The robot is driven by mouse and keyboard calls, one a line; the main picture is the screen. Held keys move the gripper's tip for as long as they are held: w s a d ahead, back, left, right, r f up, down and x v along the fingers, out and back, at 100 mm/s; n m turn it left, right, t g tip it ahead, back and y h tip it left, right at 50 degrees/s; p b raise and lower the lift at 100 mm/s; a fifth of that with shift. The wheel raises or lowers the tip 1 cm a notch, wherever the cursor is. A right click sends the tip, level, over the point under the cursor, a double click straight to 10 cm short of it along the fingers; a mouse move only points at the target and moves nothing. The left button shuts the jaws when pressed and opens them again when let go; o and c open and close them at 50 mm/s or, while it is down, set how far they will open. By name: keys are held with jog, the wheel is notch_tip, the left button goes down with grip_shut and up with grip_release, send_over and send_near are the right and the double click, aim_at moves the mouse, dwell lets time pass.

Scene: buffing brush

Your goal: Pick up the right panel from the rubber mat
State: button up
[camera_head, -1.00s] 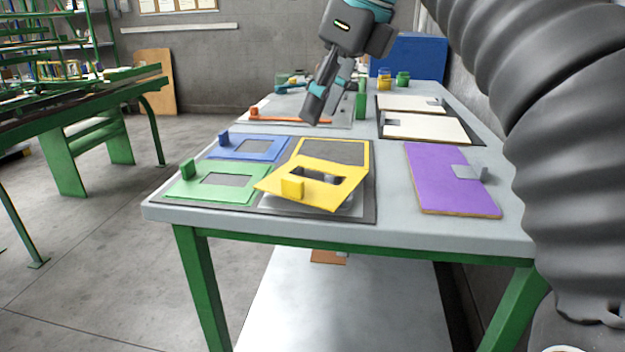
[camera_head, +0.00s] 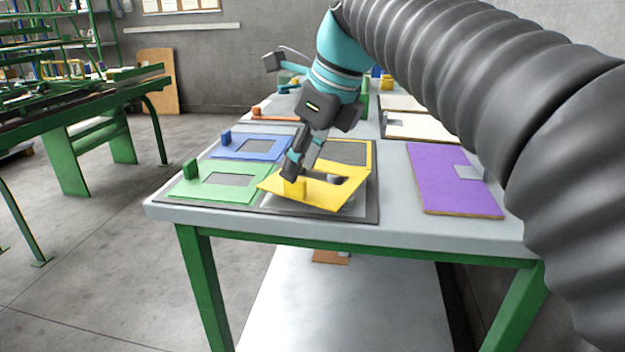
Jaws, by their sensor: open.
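A dark rubber mat (camera_head: 371,205) lies on the front left of the table with coloured panels on it. The rightmost is a yellow panel (camera_head: 328,195) with a raised block and a cut-out; it looks tilted, over a pale grey piece. A yellow frame (camera_head: 369,155) with a grey window lies behind it. To the left are a green panel (camera_head: 185,188) and a blue panel (camera_head: 228,152), each with an upright block. My gripper (camera_head: 293,174) is open, pointing down at the yellow panel's block, with its fingertips at or just above it. Whether they touch it, I cannot tell.
An orange-handled item (camera_head: 270,116) lies further back. Bare tabletop (camera_head: 393,195) separates the yellow and purple panels.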

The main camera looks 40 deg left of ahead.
jog(key=shift+x, duration=1.95)
jog(key=shift+d, duration=0.1)
grip_shut()
